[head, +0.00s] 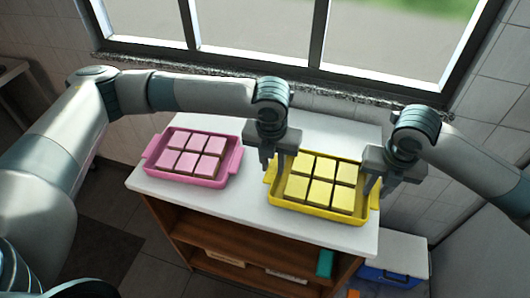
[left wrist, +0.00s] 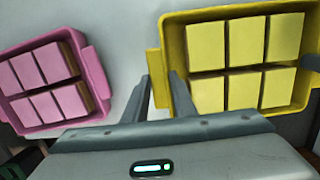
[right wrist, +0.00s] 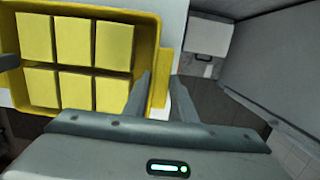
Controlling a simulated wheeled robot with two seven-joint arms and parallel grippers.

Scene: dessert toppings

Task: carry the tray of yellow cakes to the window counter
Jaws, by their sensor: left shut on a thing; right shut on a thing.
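The yellow tray (head: 318,213) holds several square yellow cakes (head: 322,182) in two rows. It is level, over the right part of the white counter (head: 222,205) below the window; I cannot tell whether it touches the top. My left gripper (head: 272,165) is shut on the tray's left handle, which shows between the fingers in the left wrist view (left wrist: 153,78). My right gripper (head: 376,187) is shut on the right handle, also seen in the right wrist view (right wrist: 161,80). The fingers partly hide both handles.
A pink tray (head: 232,163) of pink cakes (head: 194,155) stands on the counter's left part, with a gap to the yellow tray. The window (head: 300,35) and its stone sill (head: 340,88) are behind. Open shelves (head: 215,240) are below. A blue cooler box (head: 388,276) is at lower right.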

